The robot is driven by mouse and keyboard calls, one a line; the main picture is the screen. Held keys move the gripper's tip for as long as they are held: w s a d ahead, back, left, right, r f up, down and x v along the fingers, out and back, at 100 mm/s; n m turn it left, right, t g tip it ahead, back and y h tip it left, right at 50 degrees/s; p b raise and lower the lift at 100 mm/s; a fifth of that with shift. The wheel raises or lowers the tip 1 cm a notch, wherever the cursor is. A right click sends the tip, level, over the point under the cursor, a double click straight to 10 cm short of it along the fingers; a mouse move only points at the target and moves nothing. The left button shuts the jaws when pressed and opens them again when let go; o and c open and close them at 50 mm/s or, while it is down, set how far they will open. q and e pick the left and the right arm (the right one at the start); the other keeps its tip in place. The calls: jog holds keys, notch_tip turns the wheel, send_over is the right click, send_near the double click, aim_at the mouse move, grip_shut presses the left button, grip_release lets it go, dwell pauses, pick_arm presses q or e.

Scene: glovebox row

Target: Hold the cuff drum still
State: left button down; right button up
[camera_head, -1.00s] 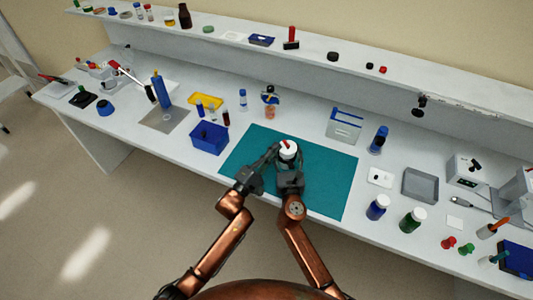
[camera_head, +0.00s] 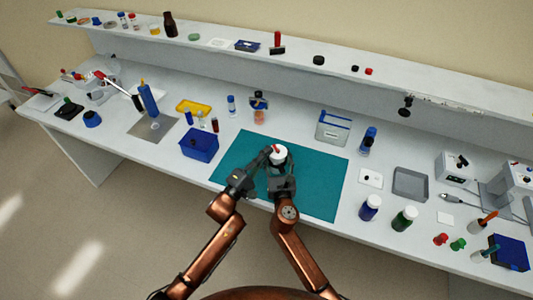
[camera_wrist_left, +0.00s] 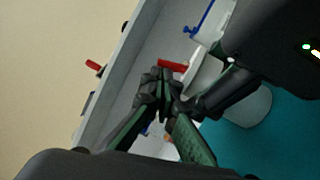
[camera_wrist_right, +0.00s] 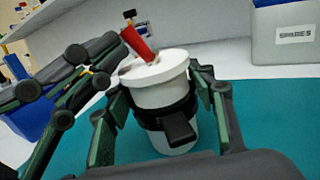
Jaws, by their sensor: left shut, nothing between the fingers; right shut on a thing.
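The cuff drum (camera_head: 279,153) is a white cylinder with a wider lid on the teal mat (camera_head: 320,200). The right wrist view shows the drum (camera_wrist_right: 158,92) upright, with a black band and clamp (camera_wrist_right: 178,125) round its body and a red peg (camera_wrist_right: 138,44) leaning on its lid. My right gripper (camera_wrist_right: 165,105) is shut on the drum, one finger on each side. My left gripper (camera_head: 266,151) is shut and empty beside the drum's left side. In the left wrist view its closed fingertips (camera_wrist_left: 160,76) are close to the red peg (camera_wrist_left: 173,66); I cannot tell whether they touch.
A blue bin (camera_head: 199,144) stands left of the mat and a grey, blue-edged bin (camera_head: 333,128) behind it. Blue-labelled (camera_head: 370,207) and green-labelled (camera_head: 404,218) bottles stand to the right. The mat's right part is clear.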

pick_arm(q)
jog(key=shift+d+r+m+g+y, duration=0.15)
jog(key=shift+r+m+g+y, duration=0.15)
jog(key=shift+m+g, duration=0.2)
jog(key=shift+w+d+r+m+g+y, duration=0.15)
jog(key=shift+d+r+m+g+y, duration=0.25)
jog(key=shift+m+g+y, duration=0.4)
jog(key=shift+w+d+r+m+g+y, duration=0.15)
jog(key=shift+d+r+m+g+y, duration=0.35)
jog(key=shift+g, duration=0.4)
jog(key=shift+a, duration=0.1)
jog(key=shift+d, duration=0.2)
dwell(1.9)
jog(key=shift+a, duration=0.1)
jog(key=s+a+r, duration=0.1)
jog(key=a+r, duration=0.1)
jog(key=a, duration=0.2)
send_near(274, 145)
jog(key=a, duration=0.1)
jog(key=s+a+r, duration=0.1)
jog(key=a+r, duration=0.1)
jog(key=a, duration=0.1)
jog(key=shift+s+r, duration=0.15)
jog(key=shift+s, duration=0.1)
